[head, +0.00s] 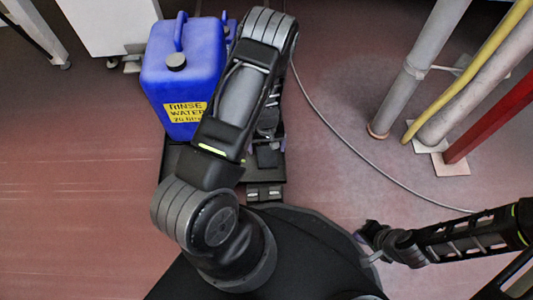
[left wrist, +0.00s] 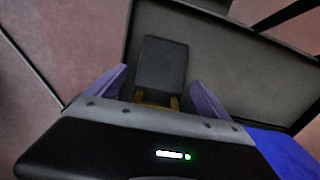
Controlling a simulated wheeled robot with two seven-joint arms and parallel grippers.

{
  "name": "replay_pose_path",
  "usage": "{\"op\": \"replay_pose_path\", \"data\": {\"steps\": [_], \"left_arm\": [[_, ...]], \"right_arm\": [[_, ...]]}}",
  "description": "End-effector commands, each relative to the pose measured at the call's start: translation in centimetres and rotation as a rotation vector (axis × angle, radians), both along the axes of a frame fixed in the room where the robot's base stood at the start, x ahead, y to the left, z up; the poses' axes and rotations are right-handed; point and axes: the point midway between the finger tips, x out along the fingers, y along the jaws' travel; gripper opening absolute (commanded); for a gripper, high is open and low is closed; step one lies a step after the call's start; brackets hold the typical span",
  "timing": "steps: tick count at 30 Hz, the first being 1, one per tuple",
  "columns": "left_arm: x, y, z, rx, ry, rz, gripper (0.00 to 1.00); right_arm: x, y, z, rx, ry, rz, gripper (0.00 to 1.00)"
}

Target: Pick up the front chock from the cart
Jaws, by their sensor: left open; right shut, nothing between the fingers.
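The chock, a dark grey block (left wrist: 162,66) with a yellow-brown part at its near end, shows in the left wrist view on the dark cart deck (left wrist: 212,50). My left gripper (left wrist: 160,88) is open, with one purple-grey finger on each side of the block. Gaps show between the fingers and the block; I cannot tell the height. My right gripper (head: 368,244) is shut and empty, low at the right, away from the cart.
A blue rinse water canister (head: 183,75) stands on the cart, left of my arm. Grey pipes (head: 415,70), a yellow pipe (head: 468,70) and a red post (head: 495,115) rise at the right. A thin cable (head: 335,138) crosses the floor.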

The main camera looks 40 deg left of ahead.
Motion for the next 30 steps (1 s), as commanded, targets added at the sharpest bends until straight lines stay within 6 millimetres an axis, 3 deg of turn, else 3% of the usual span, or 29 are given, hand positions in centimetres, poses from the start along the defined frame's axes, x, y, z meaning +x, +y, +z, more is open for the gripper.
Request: {"op": "replay_pose_path", "data": {"steps": [1, 5, 24, 30], "left_arm": [[0.0, 0.1, -1.4, 0.0, 0.0, 0.0, 0.91], [0.0, 0.1, -2.5, 0.001, 0.001, 0.0, 0.91], [0.1, 0.1, -2.5, 0.0, 0.0, 0.0, 0.91], [0.1, 0.1, -2.5, 0.0, 0.0, 0.0, 0.75]], "right_arm": [[0.1, 0.0, -1.0, 0.0, -0.002, -0.002, 0.0], [0.3, -0.1, -1.4, 0.002, -0.003, -0.003, 0.0], [0.2, -0.1, -1.2, 0.003, -0.002, -0.002, 0.0], [0.2, -0.1, -1.2, 0.003, -0.002, -0.002, 0.0]]}}
